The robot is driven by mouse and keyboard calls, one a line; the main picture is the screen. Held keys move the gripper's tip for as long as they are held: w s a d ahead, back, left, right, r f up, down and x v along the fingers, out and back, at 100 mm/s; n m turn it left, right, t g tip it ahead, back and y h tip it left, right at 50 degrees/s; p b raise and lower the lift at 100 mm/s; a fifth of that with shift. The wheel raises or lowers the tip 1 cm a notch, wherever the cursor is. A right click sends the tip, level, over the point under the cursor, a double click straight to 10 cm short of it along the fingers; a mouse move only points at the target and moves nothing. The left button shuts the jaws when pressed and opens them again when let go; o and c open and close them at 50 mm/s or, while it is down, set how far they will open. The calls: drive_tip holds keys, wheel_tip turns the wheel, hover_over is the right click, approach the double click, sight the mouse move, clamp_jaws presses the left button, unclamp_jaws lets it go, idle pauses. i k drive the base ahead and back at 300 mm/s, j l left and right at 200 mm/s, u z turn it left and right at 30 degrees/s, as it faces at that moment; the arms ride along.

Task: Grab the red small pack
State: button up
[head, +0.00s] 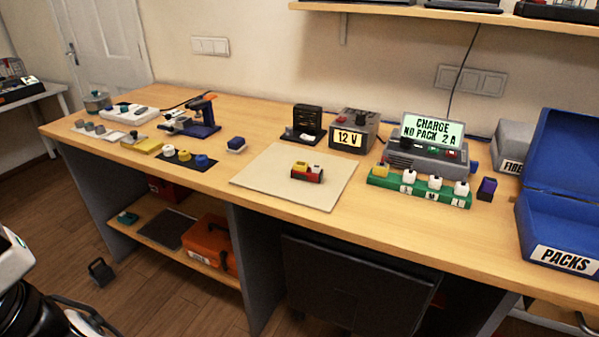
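A small red pack (310,177) lies on the pale square mat (262,165) near the middle of the bench. A yellow block and a white piece sit on top of it or against it; I cannot tell whether they are attached. Nothing is gripping the pack. My gripper's fingers do not show in the head view; only white and black parts, probably of my own arm, show at the lower left edge.
Right of the mat, a green rack (418,191) stands before a charger (425,155) reading "CHARGE NO PACK 2 A". A 12 V supply (353,130) stands behind the mat. An open blue PACKS box (545,215) is far right. A black panel (355,285) is below the bench.

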sight(301, 170)
drive_tip(key=i+l, duration=0.2)
drive_tip(key=i, duration=0.15)
drive_tip(key=i+l+z, duration=0.1)
drive_tip(key=i, duration=0.3)
drive_tip(key=i+l, duration=0.25)
drive_tip(key=i+z, duration=0.05)
drive_tip(key=i, duration=0.05)
